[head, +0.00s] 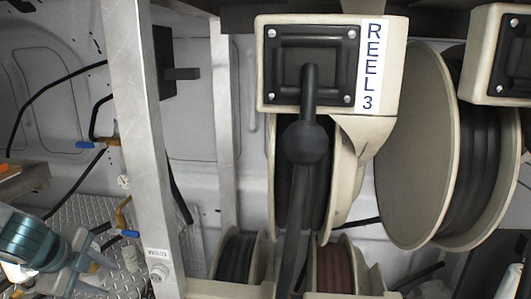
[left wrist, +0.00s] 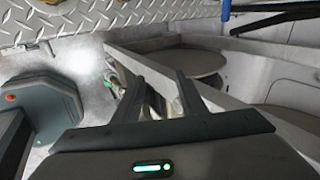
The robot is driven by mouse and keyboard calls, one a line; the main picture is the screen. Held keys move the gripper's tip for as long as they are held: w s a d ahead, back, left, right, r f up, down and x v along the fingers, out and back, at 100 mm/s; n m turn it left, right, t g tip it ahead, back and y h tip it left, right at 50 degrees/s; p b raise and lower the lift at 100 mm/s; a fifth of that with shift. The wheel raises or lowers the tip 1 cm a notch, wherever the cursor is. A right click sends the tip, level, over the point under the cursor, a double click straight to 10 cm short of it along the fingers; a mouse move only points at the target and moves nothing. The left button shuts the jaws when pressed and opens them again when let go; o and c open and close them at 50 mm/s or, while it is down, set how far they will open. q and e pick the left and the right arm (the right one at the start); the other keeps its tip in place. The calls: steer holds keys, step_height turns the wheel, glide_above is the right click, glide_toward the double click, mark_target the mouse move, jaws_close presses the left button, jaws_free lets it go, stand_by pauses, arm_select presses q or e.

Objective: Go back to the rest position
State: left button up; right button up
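My left gripper (head: 98,273) is at the lower left of the head view, over the diamond-plate floor and left of the grey metal post. Its two fingers stand apart with nothing between them. The left wrist view also shows the open fingers (left wrist: 160,92), with pale panels and a round reel disc beyond. The reel marked REEL 3 (head: 384,70) hangs at upper centre, apart from my left gripper.
A grey post (head: 142,130) stands just right of my left gripper. Valves with blue handles (head: 90,145) and black hoses are on the left. A large cream reel (head: 415,150) is at right, and smaller reels (head: 268,260) sit low in the middle. Diamond-plate floor (head: 82,208) shows at left.

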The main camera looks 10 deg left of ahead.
arm_select(q)
steer(key=s+d+f+n+h, duration=0.15)
steer(key=s+d+f, duration=0.3)
steer(key=f, duration=0.65)
steer(key=s+d+f+n, duration=0.3)
steer(key=d+f, duration=0.3)
steer(key=f, duration=0.4)
steer(key=s+d+f+n+g+y, duration=0.1)
steer(key=s+d+f+n, duration=0.4)
steer(key=s+d, duration=0.25)
steer(key=s+d+f+n+g, duration=0.2)
steer(key=s+d+f+n, duration=0.35)
steer(key=d, duration=0.25)
step_height(320, 180, down, 29)
steer(key=s+m+g+b, duration=0.1)
steer(key=s+b, duration=0.1)
steer(key=s+a+f+g+b, duration=0.1)
steer(key=s+a+f+b, duration=0.1)
steer(key=s+f, duration=1.6)
step_height(320, 180, down, 2)
steer(key=shift+s+a+f, duration=0.1)
steer(key=shift+s+a, duration=0.15)
steer(key=shift+a, duration=0.25)
arm_select(e)
steer(key=f, duration=0.3)
steer(key=shift+a+f, duration=0.25)
steer(key=shift+f, duration=0.15)
